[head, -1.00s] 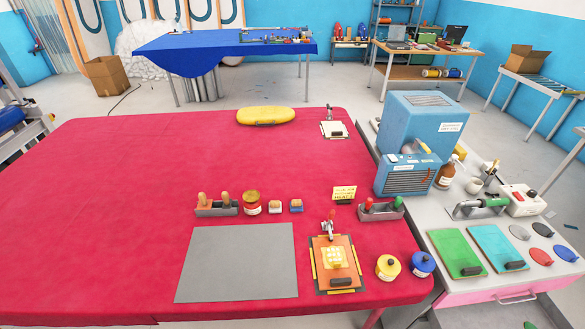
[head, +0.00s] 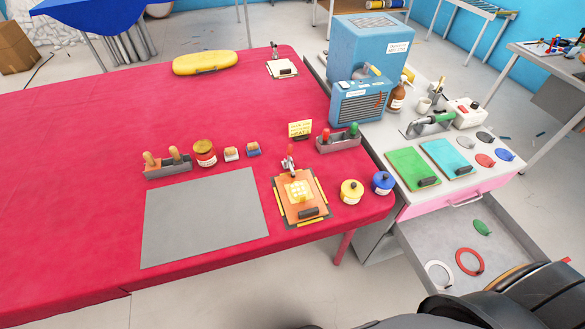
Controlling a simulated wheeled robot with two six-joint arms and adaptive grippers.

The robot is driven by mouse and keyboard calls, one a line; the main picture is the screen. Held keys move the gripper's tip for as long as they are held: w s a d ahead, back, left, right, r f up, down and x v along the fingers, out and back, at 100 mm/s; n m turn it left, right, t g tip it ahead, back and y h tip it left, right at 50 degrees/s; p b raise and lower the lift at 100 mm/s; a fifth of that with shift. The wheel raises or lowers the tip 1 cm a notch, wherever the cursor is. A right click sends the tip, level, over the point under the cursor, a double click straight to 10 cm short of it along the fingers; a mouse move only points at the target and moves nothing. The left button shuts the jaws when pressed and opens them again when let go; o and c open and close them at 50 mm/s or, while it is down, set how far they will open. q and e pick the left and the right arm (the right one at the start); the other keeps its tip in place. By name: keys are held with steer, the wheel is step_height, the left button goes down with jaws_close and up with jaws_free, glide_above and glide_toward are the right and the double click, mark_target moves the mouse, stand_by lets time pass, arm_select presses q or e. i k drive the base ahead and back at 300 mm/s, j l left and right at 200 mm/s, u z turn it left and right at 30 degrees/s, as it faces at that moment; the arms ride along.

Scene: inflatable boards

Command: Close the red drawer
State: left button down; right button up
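A grey drawer (head: 420,240) stands pulled out below the pink-fronted drawer (head: 448,205) of the workbench at right in the head view. Inside it lie a green oval disc (head: 482,228), a red ring (head: 469,262) and a white ring (head: 439,274). A small strip of red shows at its near right end, which may be its front; most of that end is hidden behind dark parts at the bottom right. The pink-fronted drawer with a metal handle appears shut. Neither of my grippers can be made out.
A red-covered table (head: 90,130) fills the left, with a grey mat (head: 200,215) and clamped orange board (head: 300,196). The workbench top holds a blue machine (head: 365,50), green board (head: 412,168) and cyan board (head: 447,157). Bare floor (head: 230,295) lies in front of the table.

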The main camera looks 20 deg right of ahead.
mark_target(439, 234)
steer(key=k+l, duration=0.15)
steer(key=k+l+z, duration=0.15)
steer(key=z, duration=0.35)
steer(key=k+l+z, duration=0.2)
steer(key=z, duration=1.75)
